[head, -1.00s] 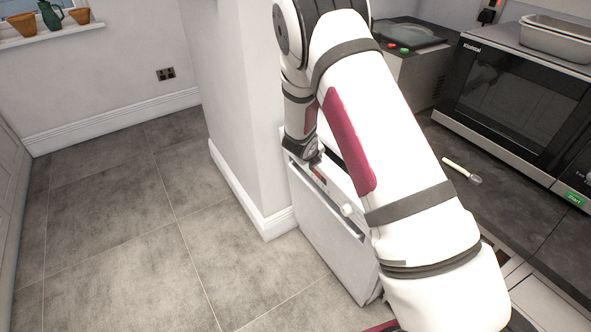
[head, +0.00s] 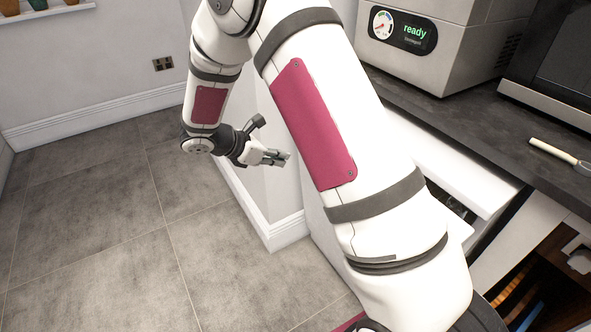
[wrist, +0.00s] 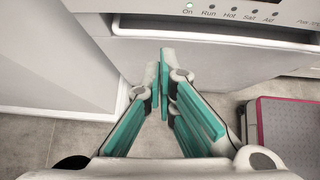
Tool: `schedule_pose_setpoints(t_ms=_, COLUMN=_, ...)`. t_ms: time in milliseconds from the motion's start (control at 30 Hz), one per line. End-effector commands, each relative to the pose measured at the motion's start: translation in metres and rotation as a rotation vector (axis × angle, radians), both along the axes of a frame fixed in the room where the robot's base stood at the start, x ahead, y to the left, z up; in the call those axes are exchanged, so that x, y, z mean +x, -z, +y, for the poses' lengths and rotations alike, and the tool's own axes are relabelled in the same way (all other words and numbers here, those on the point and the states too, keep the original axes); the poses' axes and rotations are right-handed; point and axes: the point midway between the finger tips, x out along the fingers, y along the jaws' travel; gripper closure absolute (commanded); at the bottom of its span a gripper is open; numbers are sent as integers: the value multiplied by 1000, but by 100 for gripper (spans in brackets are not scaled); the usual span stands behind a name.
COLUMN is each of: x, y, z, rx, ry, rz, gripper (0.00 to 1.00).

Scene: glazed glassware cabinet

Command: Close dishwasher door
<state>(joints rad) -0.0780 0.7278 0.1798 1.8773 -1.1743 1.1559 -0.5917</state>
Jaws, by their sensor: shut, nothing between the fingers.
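The dishwasher door is the white panel (wrist: 225,60) ahead of my gripper in the wrist view. Its control strip (wrist: 228,14) carries labels such as On, Run, Hot and Salt, with a dark handle recess (wrist: 205,30) below it. In the head view only a pale strip of the door (head: 320,222) shows; my arm hides most of it. The door stands roughly upright; whether it is fully closed cannot be told. My gripper (head: 279,157) is shut and empty, in front of the door, with its teal-padded fingers (wrist: 171,73) pointing toward it. Contact cannot be confirmed.
A white wall end (head: 275,205) with skirting stands left of the dishwasher. Tiled floor (head: 90,220) lies free on the left. The dark worktop (head: 450,125) at right holds a machine reading "ready" (head: 440,50), a microwave (head: 555,90) and a light-handled utensil (head: 555,150).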

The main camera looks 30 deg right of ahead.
Motion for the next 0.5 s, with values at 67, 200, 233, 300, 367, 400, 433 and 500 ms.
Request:
schedule_pose_setpoints(t_ms=67, x=-5, y=6, z=2, rx=2, ry=41, rz=-6, gripper=100)
schedule_pose_setpoints(t_ms=200, x=-10, y=8, z=1, rx=2, ry=70, rz=-9, gripper=100)
schedule_pose_setpoints(t_ms=233, x=-10, y=9, z=0, rx=2, ry=72, rz=-9, gripper=100)
schedule_pose_setpoints(t_ms=300, x=-10, y=13, z=-6, rx=2, ry=72, rz=-8, gripper=100)
schedule_pose_setpoints(t_ms=367, x=-10, y=19, z=-12, rx=2, ry=72, rz=-8, gripper=100)
schedule_pose_setpoints(t_ms=400, x=-9, y=23, z=-18, rx=2, ry=71, rz=-7, gripper=100)
schedule_pose_setpoints(t_ms=433, x=-9, y=27, z=-22, rx=2, ry=71, rz=-7, gripper=100)
schedule_pose_setpoints(t_ms=500, x=-9, y=36, z=-33, rx=2, ry=70, rz=-6, gripper=100)
